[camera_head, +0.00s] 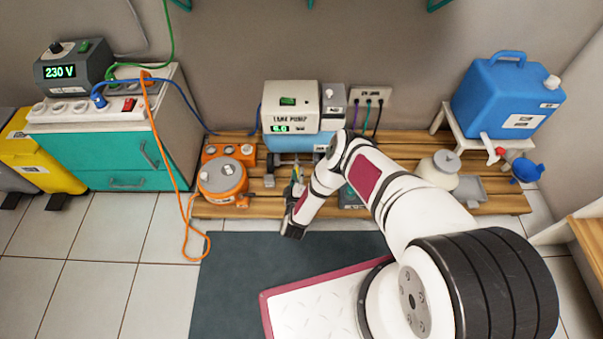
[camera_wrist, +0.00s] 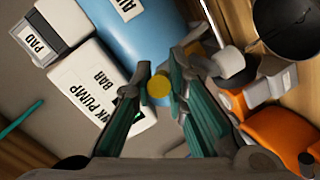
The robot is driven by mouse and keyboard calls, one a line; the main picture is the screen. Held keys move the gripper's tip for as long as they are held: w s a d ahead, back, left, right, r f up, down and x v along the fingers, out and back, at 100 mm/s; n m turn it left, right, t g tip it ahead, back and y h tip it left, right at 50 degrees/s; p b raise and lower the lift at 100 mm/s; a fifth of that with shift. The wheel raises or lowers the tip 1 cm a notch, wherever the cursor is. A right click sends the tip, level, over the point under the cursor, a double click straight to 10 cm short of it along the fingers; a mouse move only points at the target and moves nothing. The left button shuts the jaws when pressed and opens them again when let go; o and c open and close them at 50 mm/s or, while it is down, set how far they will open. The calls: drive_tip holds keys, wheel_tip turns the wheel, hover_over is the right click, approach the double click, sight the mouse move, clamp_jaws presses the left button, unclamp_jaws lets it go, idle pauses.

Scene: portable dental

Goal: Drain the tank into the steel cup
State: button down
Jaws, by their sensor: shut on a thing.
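The tank is a blue cylinder (camera_wrist: 140,32) below the white pump box marked TANK PUMP (camera_head: 291,118). It also shows in the head view (camera_head: 300,142). In the wrist view a round yellow knob (camera_wrist: 158,91) sits between the dark teal fingers of my gripper (camera_wrist: 160,80), which is shut on it at the tank's near side. In the head view my gripper (camera_head: 297,188) is small and partly covered by my arm. I cannot surely pick out the steel cup; a grey rounded piece (camera_wrist: 234,66) lies beside the fingers, and a dark round vessel (camera_wrist: 288,24) is at upper right.
An orange unit (camera_head: 222,182) stands left of the tank on the slatted wooden bench (camera_head: 500,199). A blue canister (camera_head: 505,95) stands on a white stand at right, with a white jar (camera_head: 439,168) nearby. An orange cable (camera_head: 188,220) hangs at the left.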

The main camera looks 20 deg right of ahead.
drive_tip(key=shift+w+a+r+m+g+h+b, duration=0.1)
drive_tip(key=shift+a+m+g+h+b, duration=0.15)
drive_tip(key=shift+m+h, duration=0.35)
drive_tip(key=shift+w+a+m+g+h+b, duration=0.1)
drive_tip(key=shift+m+g+h, duration=0.3)
drive_tip(key=shift+h, duration=0.25)
drive_tip(key=shift+w+a+r+m+g+h+b, duration=0.1)
drive_tip(key=shift+m+g+h+b, duration=0.15)
drive_tip(key=shift+m+h, duration=0.35)
drive_tip(key=c, duration=1.6)
unclamp_jaws()
drive_tip(key=shift+s+f, duration=0.1)
drive_tip(key=shift+s+a, duration=0.4)
drive_tip(key=shift+s, duration=0.1)
drive_tip(key=v, duration=0.6)
drive_tip(key=shift+s+a+r, duration=0.2)
drive_tip(key=shift+r, duration=0.05)
